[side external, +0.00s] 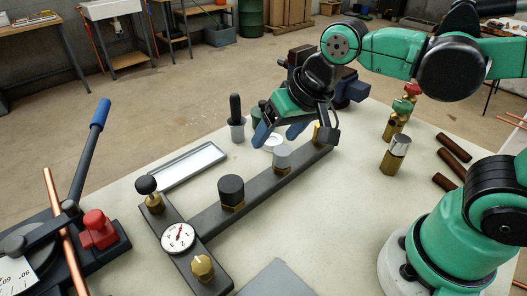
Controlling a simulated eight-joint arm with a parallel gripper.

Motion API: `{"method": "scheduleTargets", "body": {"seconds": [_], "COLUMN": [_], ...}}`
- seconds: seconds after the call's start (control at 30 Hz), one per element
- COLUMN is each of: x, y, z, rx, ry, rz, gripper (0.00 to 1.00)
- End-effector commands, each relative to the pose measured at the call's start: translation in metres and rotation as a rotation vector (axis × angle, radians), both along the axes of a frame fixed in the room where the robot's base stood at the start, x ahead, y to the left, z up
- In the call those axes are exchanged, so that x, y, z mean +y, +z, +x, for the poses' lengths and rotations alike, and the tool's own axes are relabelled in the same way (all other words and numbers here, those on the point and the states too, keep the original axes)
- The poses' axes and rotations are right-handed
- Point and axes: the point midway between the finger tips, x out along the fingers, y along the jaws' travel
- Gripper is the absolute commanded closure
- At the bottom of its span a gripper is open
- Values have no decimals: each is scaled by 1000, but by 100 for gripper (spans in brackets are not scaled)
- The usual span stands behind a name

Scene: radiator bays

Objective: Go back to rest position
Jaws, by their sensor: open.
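My gripper (280,133) has blue-tipped fingers that stand apart, pointing down and to the left. It is above the far part of the dark manifold bar (215,212), close to a silver-capped valve (282,157). Nothing shows between the fingers. A brass valve (317,133) at the bar's far end is partly hidden by the gripper. A black-capped valve (231,192) stands upright on the bar nearer the camera. A round white gauge (178,237) sits at the bar's near end, between a black-knobbed valve (150,192) and a brass knob (203,267).
A pipe bender (90,228) with a blue-gripped lever and copper pipe stands at left. Brass fittings (395,155) and brown rods (453,148) are at right. A vise (345,88) stands behind.

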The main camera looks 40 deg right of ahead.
Motion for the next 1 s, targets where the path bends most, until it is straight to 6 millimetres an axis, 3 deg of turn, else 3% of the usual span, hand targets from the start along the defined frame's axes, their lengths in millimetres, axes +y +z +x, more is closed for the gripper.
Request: {"method": "scheduleTargets", "body": {"seconds": [0.03, 0.1, 0.27, 1.0], "x": [-19, -37, -59, -61], "y": [-1, -2, -3, -4], "z": [-3, -6, -11, -12], "rx": [-50, -108, -179, -187], "ry": [27, 80, 148, 159], "rz": [-38, -98, -192, -206], "gripper": [30, 30, 30, 30]}}
